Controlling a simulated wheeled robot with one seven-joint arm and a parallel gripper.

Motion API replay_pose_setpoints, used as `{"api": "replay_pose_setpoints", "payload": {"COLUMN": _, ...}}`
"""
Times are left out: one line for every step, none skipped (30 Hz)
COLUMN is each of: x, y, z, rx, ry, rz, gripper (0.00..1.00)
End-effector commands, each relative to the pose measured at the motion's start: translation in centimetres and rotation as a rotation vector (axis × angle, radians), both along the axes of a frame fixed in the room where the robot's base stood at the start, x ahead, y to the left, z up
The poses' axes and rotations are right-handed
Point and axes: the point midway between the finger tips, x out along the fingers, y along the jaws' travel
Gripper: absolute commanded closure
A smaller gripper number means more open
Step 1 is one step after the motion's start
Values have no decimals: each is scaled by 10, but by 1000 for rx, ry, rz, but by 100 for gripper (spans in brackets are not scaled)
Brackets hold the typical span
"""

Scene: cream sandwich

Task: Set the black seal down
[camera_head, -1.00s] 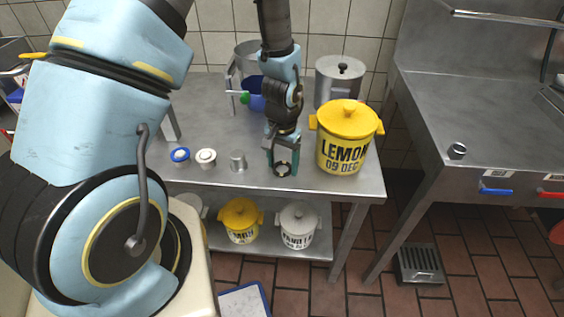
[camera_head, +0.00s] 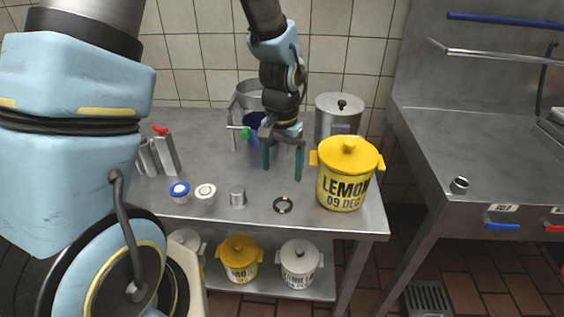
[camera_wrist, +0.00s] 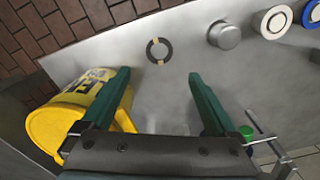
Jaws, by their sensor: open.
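The black seal (camera_head: 283,205) is a black ring with small tan marks. It lies flat on the steel table (camera_head: 330,222) near the front edge, left of the yellow LEMON pot. In the wrist view the seal (camera_wrist: 159,50) lies on the bare steel beyond my fingertips, apart from them. My gripper (camera_head: 283,172) is open and empty, raised above the table behind the seal. Its two green fingers are spread wide, and they also show in the wrist view (camera_wrist: 160,75).
The yellow LEMON pot (camera_head: 345,188) stands close to the right of my gripper. A small metal cylinder (camera_head: 238,197), a white-topped jar (camera_head: 205,194) and a blue-rimmed jar (camera_head: 179,192) stand to the left. A steel pot (camera_head: 337,117) and a blue container (camera_head: 256,128) stand behind.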

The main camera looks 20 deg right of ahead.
Motion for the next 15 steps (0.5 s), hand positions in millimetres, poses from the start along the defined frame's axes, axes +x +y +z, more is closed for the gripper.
{"api": "replay_pose_setpoints", "payload": {"x": 1, "y": -1, "z": 6, "rx": -3, "ry": -3, "rz": 1, "gripper": 6}}
{"api": "replay_pose_setpoints", "payload": {"x": 1, "y": 0, "z": 8, "rx": -2, "ry": -2, "rz": 1, "gripper": 6}}
{"api": "replay_pose_setpoints", "payload": {"x": 1, "y": 0, "z": 12, "rx": -2, "ry": -2, "rz": 0, "gripper": 6}}
{"api": "replay_pose_setpoints", "payload": {"x": 1, "y": 0, "z": 13, "rx": -2, "ry": -2, "rz": 0, "gripper": 6}}
{"api": "replay_pose_setpoints", "payload": {"x": 1, "y": 0, "z": 15, "rx": -1, "ry": -1, "rz": -1, "gripper": 6}}
{"api": "replay_pose_setpoints", "payload": {"x": 0, "y": 0, "z": 16, "rx": -1, "ry": -1, "rz": -1, "gripper": 6}}
{"api": "replay_pose_setpoints", "payload": {"x": 0, "y": 0, "z": 17, "rx": 0, "ry": 0, "rz": -1, "gripper": 6}}
{"api": "replay_pose_setpoints", "payload": {"x": 0, "y": 0, "z": 17, "rx": 0, "ry": 0, "rz": -1, "gripper": 6}}
{"api": "replay_pose_setpoints", "payload": {"x": 0, "y": 0, "z": 18, "rx": 0, "ry": 0, "rz": -1, "gripper": 6}}
{"api": "replay_pose_setpoints", "payload": {"x": 0, "y": 1, "z": 18, "rx": 0, "ry": 0, "rz": 0, "gripper": 6}}
{"api": "replay_pose_setpoints", "payload": {"x": 1, "y": 2, "z": 19, "rx": 0, "ry": -1, "rz": 4, "gripper": 6}}
{"api": "replay_pose_setpoints", "payload": {"x": 4, "y": 7, "z": 21, "rx": -2, "ry": -4, "rz": 18, "gripper": 6}}
{"api": "replay_pose_setpoints", "payload": {"x": 7, "y": 13, "z": 23, "rx": -4, "ry": -8, "rz": 35, "gripper": 6}}
{"api": "replay_pose_setpoints", "payload": {"x": 11, "y": 22, "z": 27, "rx": -6, "ry": -11, "rz": 60, "gripper": 6}}
{"api": "replay_pose_setpoints", "payload": {"x": 17, "y": 38, "z": 33, "rx": -11, "ry": -19, "rz": 103, "gripper": 6}}
